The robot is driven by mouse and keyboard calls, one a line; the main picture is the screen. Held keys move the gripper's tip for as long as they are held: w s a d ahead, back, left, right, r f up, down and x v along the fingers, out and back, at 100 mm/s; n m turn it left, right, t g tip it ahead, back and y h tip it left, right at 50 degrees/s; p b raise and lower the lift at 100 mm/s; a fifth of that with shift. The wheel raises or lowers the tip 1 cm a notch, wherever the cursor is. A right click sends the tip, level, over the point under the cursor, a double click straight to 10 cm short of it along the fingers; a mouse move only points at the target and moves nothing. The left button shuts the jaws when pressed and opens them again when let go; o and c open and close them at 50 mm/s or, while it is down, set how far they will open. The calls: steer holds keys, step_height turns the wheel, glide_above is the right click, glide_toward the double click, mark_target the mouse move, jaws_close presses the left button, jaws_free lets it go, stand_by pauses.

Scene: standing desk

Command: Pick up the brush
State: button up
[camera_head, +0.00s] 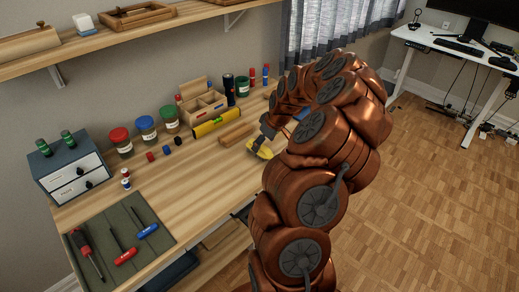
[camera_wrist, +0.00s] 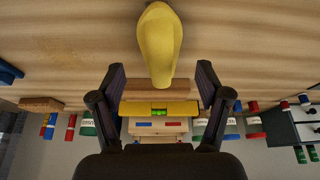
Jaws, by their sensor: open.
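A smooth yellow object (camera_head: 262,151), the likeliest brush, lies on the wooden desk beside my gripper (camera_head: 266,137). In the wrist view the yellow object (camera_wrist: 158,38) is long and rounded, narrowing toward the jaws; no bristles show, so I cannot be sure what it is. My gripper (camera_wrist: 160,77) is open in the wrist view, one dark finger on each side. The narrow end of the yellow object shows between the fingertips; I cannot tell how far below them it is. My arm hides part of the desk in the head view.
A wooden block (camera_head: 237,135), a yellow level (camera_head: 216,123) and a wooden organizer box (camera_head: 203,103) stand behind. Jars (camera_head: 147,129), a drawer unit (camera_head: 72,172) and a tool tray (camera_head: 125,238) are left. A shelf (camera_head: 150,24) runs above. The desk's middle is clear.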

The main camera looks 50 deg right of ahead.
steer(key=shift+p+x, duration=0.9)
steer(key=shift+x, duration=1.6)
steer(key=shift+c, duration=0.2)
steer(key=c, duration=1.3)
steer(key=shift+r+b, duration=0.45)
steer(key=shift+r, duration=0.35)
steer(key=shift+r+b, duration=0.35)
steer(key=shift+r, duration=0.55)
steer(key=s+d+b, duration=0.1)
steer(key=s+d, duration=0.1)
steer(key=s, duration=0.3)
steer(key=s+d+r+b, duration=0.1)
steer(key=s+d, duration=0.1)
steer(key=s, duration=0.2)
steer(key=s+d+b, duration=0.1)
steer(key=s+d, duration=0.1)
steer(key=s, duration=0.3)
steer(key=shift+s+d+r+b, duration=0.2)
steer(key=shift+s+r+b, duration=0.1)
steer(key=shift+b, duration=0.05)
